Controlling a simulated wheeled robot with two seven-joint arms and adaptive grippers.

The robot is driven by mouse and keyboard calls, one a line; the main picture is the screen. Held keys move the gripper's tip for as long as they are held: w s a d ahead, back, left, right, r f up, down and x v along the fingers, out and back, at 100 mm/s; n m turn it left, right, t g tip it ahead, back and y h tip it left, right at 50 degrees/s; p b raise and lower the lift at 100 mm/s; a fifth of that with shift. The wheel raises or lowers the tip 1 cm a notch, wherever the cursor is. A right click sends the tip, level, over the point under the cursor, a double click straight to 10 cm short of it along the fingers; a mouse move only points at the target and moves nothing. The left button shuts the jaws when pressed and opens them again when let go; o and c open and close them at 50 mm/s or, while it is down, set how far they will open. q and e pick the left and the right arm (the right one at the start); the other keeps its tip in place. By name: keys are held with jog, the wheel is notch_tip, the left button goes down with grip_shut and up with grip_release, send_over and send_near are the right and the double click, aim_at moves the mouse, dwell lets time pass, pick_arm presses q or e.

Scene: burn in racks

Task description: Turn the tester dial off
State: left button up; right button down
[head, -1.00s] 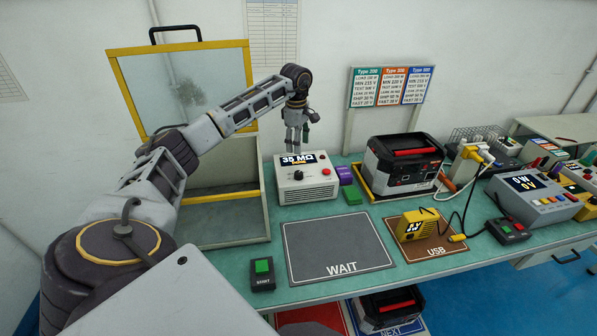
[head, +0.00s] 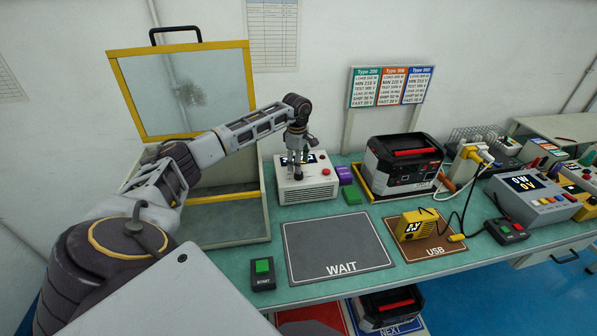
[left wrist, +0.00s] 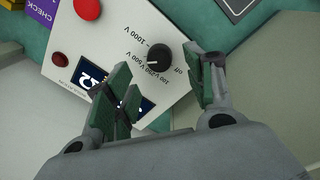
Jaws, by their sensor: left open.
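The tester (head: 308,190) is a white box at the back of the bench, with a dark display and a red button. Its black dial (left wrist: 160,53) shows in the left wrist view, with voltage marks and "off" printed around it. The dial's pointer is toward the voltage marks, away from "off". My left gripper (head: 297,174) is over the tester's front top, pointing down. In the left wrist view its green-padded fingers (left wrist: 172,88) are spread apart, the dial just beyond the gap between them. I cannot tell contact. My right gripper is not in view.
An open box with a yellow-framed clear lid (head: 185,90) stands left of the tester. The WAIT mat (head: 335,245) in front is bare.

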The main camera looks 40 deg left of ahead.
pick_arm(q)
notch_tip(320, 180, down, 3)
jog(key=shift+w+f, duration=0.1)
jog(key=shift+f, duration=0.1)
jog(key=shift+f+p, duration=0.3)
jog(key=shift+f, duration=0.55)
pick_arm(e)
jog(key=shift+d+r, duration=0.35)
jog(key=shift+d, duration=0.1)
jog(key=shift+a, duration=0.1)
pick_arm(q)
jog(key=c, duration=1)
jog(key=shift+c, duration=0.2)
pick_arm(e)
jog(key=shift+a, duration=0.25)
